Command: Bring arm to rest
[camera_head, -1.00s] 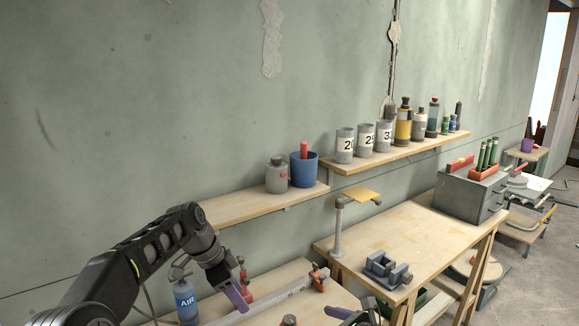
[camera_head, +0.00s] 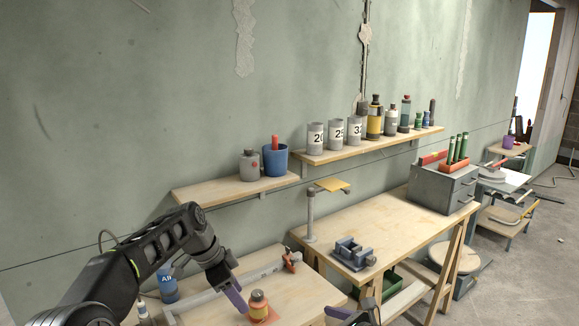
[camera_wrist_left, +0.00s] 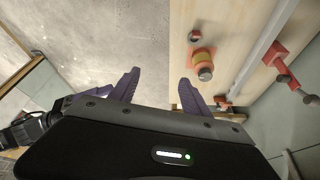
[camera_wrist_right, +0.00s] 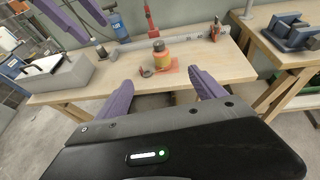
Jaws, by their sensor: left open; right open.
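My left arm comes in from the left in the head view, and its left gripper (camera_head: 236,298) hangs open above the near bench. In the left wrist view its purple fingers (camera_wrist_left: 157,88) are apart with nothing between them. My right gripper (camera_head: 348,314) shows only partly at the bottom edge of the head view. In the right wrist view its fingers (camera_wrist_right: 163,90) are spread and empty, short of the bench front. A yellow jar with a dark cap (camera_head: 259,304) stands on an orange mat on the near bench, beside the left fingers in the picture.
The near bench (camera_head: 210,313) carries a grey rail (camera_head: 255,275) and a blue AIR bottle (camera_head: 167,286). Wall shelves (camera_head: 232,184) hold cans and bottles. Open floor lies at right.

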